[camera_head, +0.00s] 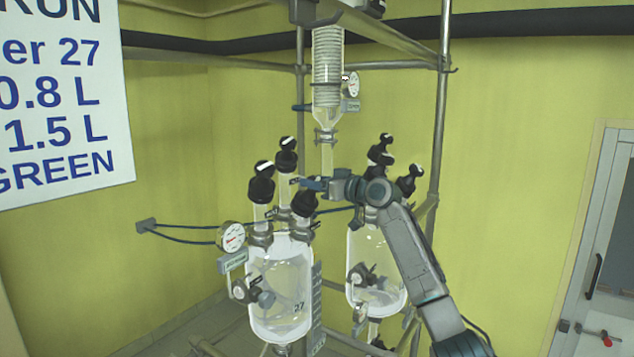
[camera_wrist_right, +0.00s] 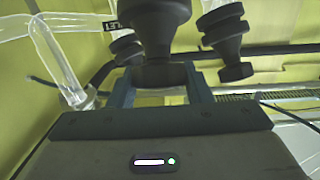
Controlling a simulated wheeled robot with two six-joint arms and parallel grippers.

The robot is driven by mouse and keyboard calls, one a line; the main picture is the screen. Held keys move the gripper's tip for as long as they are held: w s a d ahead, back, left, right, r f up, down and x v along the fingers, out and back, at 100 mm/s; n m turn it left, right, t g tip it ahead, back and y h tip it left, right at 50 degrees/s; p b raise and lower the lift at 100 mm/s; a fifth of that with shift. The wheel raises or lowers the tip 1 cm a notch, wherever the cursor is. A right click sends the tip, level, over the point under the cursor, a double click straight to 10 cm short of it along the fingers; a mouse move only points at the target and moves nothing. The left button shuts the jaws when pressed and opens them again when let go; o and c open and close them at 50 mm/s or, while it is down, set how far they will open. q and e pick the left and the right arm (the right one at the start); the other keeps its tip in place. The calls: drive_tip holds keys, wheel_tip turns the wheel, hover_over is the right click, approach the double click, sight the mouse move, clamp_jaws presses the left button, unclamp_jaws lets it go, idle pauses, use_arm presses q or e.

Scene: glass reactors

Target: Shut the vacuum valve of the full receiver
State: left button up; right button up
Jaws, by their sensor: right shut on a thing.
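Two glass receivers hang below the column. The left receiver (camera_head: 281,298) is marked 27, and the right receiver (camera_head: 372,262) is partly behind my right arm. I cannot tell the liquid level in either. The left receiver carries black valve knobs on glass necks: a left one (camera_head: 262,187), a back one (camera_head: 287,158) and a front-right one (camera_head: 303,204). My right gripper (camera_head: 308,184) is at the front-right knob. In the wrist view its two fingers close on a black knob (camera_wrist_right: 160,74), which hides what lies behind. My left gripper is not in view.
Other black knobs (camera_head: 381,156) stand over the right receiver. A round gauge (camera_head: 231,237) sits left of receiver 27. The coiled glass column (camera_head: 327,60) and metal frame posts (camera_head: 440,110) are close to my arm. A sign (camera_head: 65,95) hangs at the left.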

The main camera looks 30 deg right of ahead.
drive_tip(key=m+h+p, duration=0.2)
drive_tip(key=m+h, duration=0.1)
drive_tip(key=shift+a+r+m+p, duration=0.1)
drive_tip(key=shift+r+m+p, duration=0.05)
drive_tip(key=shift+m+p, duration=0.2)
drive_tip(key=shift+m+h+p, duration=0.35)
drive_tip(key=shift+m+h, duration=0.4)
drive_tip(key=shift+h, duration=0.25)
drive_tip(key=shift+f, duration=0.2)
drive_tip(key=o, duration=1)
drive_tip(key=shift+s, duration=0.25)
drive_tip(key=s+b, duration=0.6)
drive_tip(key=s, duration=0.4)
drive_tip(key=shift+s+d+r, duration=0.15)
drive_tip(key=shift+d+r, duration=0.05)
drive_tip(key=shift+d, duration=0.05)
